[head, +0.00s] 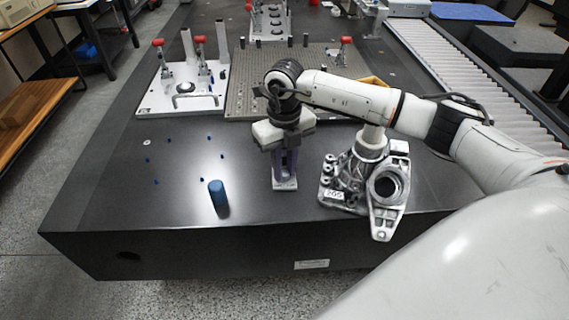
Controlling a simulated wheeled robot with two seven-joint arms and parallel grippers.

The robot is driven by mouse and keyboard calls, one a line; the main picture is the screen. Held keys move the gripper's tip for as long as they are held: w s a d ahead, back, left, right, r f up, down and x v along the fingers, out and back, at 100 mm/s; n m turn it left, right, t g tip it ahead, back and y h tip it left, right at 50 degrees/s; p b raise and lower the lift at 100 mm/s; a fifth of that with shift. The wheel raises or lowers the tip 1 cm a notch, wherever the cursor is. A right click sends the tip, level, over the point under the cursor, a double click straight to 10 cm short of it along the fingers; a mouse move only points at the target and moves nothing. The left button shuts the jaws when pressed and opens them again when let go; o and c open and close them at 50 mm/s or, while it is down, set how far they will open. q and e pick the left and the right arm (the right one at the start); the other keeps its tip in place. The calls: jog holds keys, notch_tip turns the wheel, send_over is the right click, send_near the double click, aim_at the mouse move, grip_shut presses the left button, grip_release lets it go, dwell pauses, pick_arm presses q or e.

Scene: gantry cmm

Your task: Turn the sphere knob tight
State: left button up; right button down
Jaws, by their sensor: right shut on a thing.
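My right gripper (286,146) points down over a small purple upright stand with a pale base (285,185) near the front of the dark table. Its jaws are shut at the top of this stand, on what seems to be the sphere knob. The knob itself is hidden behind the gripper, so I cannot see how far it is turned. My left gripper is not in view.
A metal casting (384,213) stands close to the right of the stand. A blue cylinder (218,195) stands to the left, with several small blue pins beyond it. A white fixture plate (160,99) and a grey perforated plate (242,99) lie behind. The table's front left is mostly clear.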

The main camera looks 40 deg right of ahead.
aim_at(284, 173)
jog(key=shift+m+p, duration=0.75)
jog(key=shift+m, duration=1.45)
jog(key=c, duration=1.8)
grip_release()
jog(key=shift+c, duration=0.2)
jog(key=shift+r, duration=0.1)
notch_tip(284, 173, up, 10)
